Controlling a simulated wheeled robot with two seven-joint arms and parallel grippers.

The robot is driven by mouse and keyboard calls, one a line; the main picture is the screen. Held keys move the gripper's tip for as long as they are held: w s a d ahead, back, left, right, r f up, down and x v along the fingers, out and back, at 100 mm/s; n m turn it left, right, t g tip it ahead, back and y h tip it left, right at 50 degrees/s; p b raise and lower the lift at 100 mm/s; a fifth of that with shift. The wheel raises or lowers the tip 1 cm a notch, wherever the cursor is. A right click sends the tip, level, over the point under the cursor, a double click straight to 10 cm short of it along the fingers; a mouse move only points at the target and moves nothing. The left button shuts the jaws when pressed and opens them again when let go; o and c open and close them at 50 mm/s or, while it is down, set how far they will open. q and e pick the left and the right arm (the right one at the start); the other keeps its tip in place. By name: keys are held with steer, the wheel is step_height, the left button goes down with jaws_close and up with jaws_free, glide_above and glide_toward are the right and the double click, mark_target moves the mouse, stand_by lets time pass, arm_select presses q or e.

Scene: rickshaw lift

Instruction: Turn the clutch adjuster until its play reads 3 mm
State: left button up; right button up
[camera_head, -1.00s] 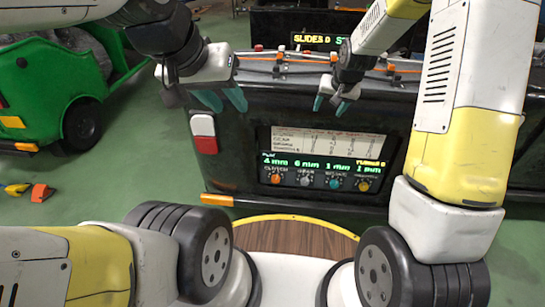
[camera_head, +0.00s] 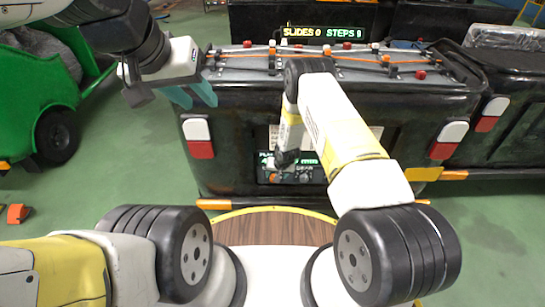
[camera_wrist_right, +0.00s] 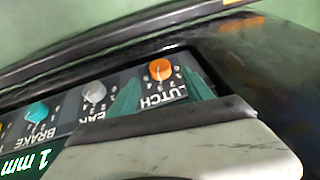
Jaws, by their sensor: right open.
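The clutch adjuster is an orange knob (camera_head: 271,177) low on the panel at the rickshaw's end. In the right wrist view the orange knob (camera_wrist_right: 161,69) shows above its upside-down CLUTCH label. My right gripper (camera_wrist_right: 163,92) is open and empty, its two teal fingers apart, with the knob just beyond their tips. In the head view my right gripper (camera_head: 281,166) is in front of the panel and covers much of its display (camera_head: 264,158); the clutch play reading is partly hidden. My left gripper (camera_head: 193,95) is open and empty at the upper left, clear of the panel.
A grey gear knob (camera_wrist_right: 95,92) and a teal brake knob (camera_wrist_right: 37,112) sit beside the clutch knob. Cables and clips (camera_head: 330,55) lie along the top ledge. A green vehicle (camera_head: 35,90) stands at left.

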mark_target(272, 178)
steer(key=x, duration=0.6)
steer(key=shift+w+f, duration=0.15)
steer(key=shift+f, duration=0.15)
jaws_close()
steer(key=shift+a, duration=0.1)
steer(key=shift+a, duration=0.1)
steer(key=h, duration=0.2)
steer(key=n+h, duration=0.1)
steer(key=h, duration=0.4)
steer(key=shift+a+f+n, duration=0.1)
steer(key=shift+a+n, duration=0.2)
steer(key=shift+a, duration=0.05)
steer(key=shift+h, duration=0.3)
jaws_free()
